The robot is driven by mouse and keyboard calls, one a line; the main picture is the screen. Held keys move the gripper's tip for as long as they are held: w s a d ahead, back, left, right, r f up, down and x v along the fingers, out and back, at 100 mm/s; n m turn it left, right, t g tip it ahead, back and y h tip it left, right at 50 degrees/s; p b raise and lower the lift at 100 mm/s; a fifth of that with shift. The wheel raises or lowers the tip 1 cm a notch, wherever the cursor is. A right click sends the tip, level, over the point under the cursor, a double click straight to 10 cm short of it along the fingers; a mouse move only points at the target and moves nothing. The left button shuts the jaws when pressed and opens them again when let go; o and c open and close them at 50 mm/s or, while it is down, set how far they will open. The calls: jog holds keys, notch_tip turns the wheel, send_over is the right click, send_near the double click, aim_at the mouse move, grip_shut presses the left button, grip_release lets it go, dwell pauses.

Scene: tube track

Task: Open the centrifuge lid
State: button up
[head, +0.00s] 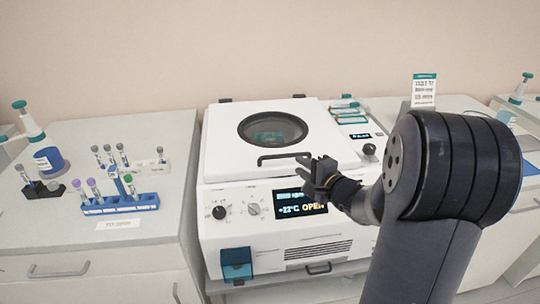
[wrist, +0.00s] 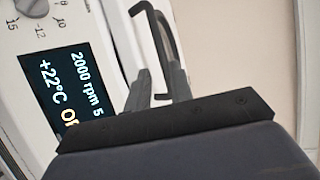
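The white centrifuge (head: 222,225) stands on the bench in the middle of the head view. Its lid (head: 225,135), with a round dark window (head: 272,129), lies flat and looks closed. A black bar handle (head: 275,157) runs along the lid's front edge; it also shows in the wrist view (wrist: 152,30). My gripper (head: 303,168) is at the handle's right end. In the wrist view the two fingers (wrist: 159,84) stand apart, with the handle bar appearing between them. Contact with the bar cannot be made out. The display (head: 300,202) reads "+22°C OPEN".
Teal-capped items (head: 346,107) and a black knob (head: 369,149) are at the centrifuge's right. A small label stand (head: 424,90) is behind my arm.

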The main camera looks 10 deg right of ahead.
aim_at(287, 157)
jog(key=p+x, duration=0.2)
jog(key=x, duration=0.8)
jog(key=shift+w+a+f, duration=0.1)
jog(key=shift+w, duration=0.15)
jog(key=shift+c, duration=0.2)
grip_shut()
